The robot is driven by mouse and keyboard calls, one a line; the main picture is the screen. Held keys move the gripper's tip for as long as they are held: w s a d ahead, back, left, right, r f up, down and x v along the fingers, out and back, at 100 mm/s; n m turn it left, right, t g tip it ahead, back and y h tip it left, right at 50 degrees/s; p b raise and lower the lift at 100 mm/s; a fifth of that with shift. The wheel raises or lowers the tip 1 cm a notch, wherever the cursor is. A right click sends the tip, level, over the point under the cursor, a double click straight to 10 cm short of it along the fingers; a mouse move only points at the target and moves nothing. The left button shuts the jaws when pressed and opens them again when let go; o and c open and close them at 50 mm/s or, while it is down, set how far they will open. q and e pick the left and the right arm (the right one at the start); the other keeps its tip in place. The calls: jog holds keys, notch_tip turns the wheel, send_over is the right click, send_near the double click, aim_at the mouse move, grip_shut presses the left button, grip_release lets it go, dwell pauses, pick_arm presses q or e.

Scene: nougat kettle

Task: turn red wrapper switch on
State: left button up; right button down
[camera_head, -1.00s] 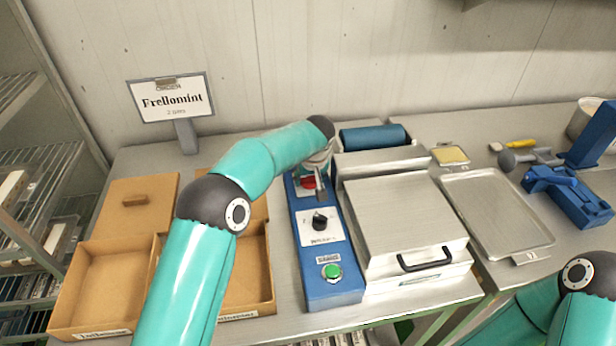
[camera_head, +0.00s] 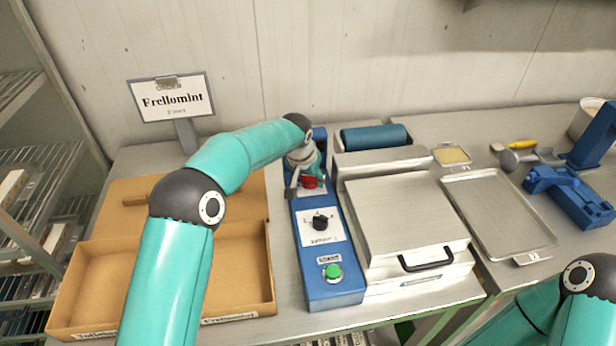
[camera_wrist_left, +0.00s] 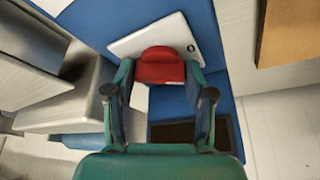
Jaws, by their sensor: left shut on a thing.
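The red wrapper switch (camera_head: 311,181) is a red knob on a white plate near the far end of the blue control panel (camera_head: 330,287). My left gripper (camera_head: 305,184) is at this switch, tilted, with one finger showing on its left side. In the left wrist view the red knob (camera_wrist_left: 160,64) sits between the fingertips of my left gripper (camera_wrist_left: 160,78), which is shut on it. The gripper partly covers the knob and its plate in the head view. My right gripper is out of view.
A black rotary knob (camera_head: 320,222) and a green button (camera_head: 332,272) are nearer on the panel. A steel machine with a lid (camera_head: 405,220) stands right of it, cardboard boxes (camera_head: 262,314) left. A sign (camera_head: 172,97) stands behind. A metal tray (camera_head: 530,256) lies further right.

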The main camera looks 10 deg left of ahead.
pick_arm(q)
jog(key=m+h+p, duration=0.1)
jog(key=m, duration=0.2)
jog(key=m+g+h+p, duration=0.1)
jog(key=m, duration=0.2)
jog(key=shift+w+a, duration=0.1)
jog(key=shift+a, duration=0.1)
jog(key=m+h, duration=0.1)
jog(key=m, duration=0.2)
jog(key=shift+g+p, duration=0.35)
jog(key=shift+g, duration=0.05)
jog(key=shift+m+g+h, duration=0.3)
jog(key=shift+m+g, duration=0.1)
jog(key=shift+m, duration=0.8)
jog(key=o, duration=1.2)
jog(key=shift+c, duration=0.2)
jog(key=v, duration=0.7)
jog(key=shift+r, duration=0.15)
jog(key=shift+a, duration=0.1)
